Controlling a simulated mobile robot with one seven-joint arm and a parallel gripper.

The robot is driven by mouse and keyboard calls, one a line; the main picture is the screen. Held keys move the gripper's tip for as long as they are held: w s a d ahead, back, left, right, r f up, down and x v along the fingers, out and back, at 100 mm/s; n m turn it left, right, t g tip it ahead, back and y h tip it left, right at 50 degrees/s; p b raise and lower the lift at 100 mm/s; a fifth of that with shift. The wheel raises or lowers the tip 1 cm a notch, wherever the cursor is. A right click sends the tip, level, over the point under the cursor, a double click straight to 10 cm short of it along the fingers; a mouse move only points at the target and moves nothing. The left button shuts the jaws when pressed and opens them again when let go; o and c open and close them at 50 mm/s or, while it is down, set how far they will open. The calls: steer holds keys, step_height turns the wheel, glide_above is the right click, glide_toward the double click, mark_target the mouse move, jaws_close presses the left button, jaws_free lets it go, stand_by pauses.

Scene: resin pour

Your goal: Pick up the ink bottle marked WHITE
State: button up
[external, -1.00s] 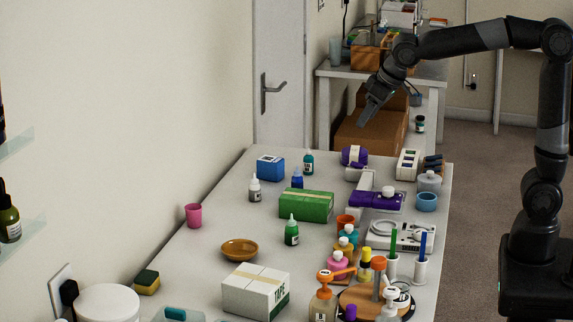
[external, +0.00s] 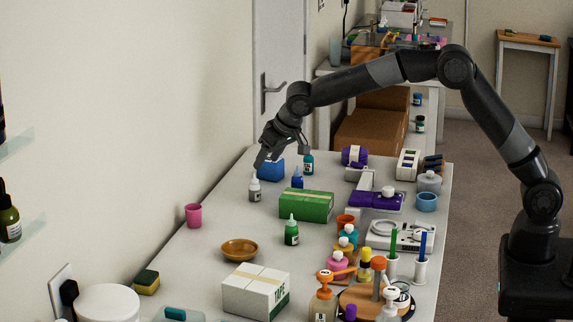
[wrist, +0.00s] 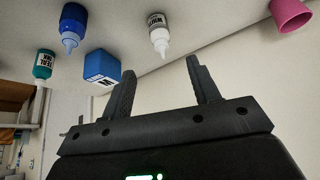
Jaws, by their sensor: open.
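The white ink bottle (external: 254,191) stands upright on the table, left of the green box. In the wrist view the white bottle (wrist: 158,33) shows a label that reads WHITE, and the picture is turned so that its nozzle points down. My gripper (external: 279,156) is open and empty. It is above and a little right of the white bottle, over the blue box, and apart from the bottle. In the wrist view the white bottle lies beyond my open fingers (wrist: 161,70), roughly in line with the gap between them.
Close by are a blue box (external: 270,171), a blue bottle (external: 297,179), a teal bottle (external: 308,163) and a green box (external: 306,206). A green bottle (external: 291,232) and a pink cup (external: 193,215) stand farther forward. The table left of the white bottle is clear.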

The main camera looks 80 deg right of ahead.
mark_target(256, 180)
steer(key=x, duration=1)
steer(key=shift+f, duration=0.25)
steer(key=shift+c, duration=0.5)
steer(key=c, duration=1)
steer(key=shift+r, duration=0.15)
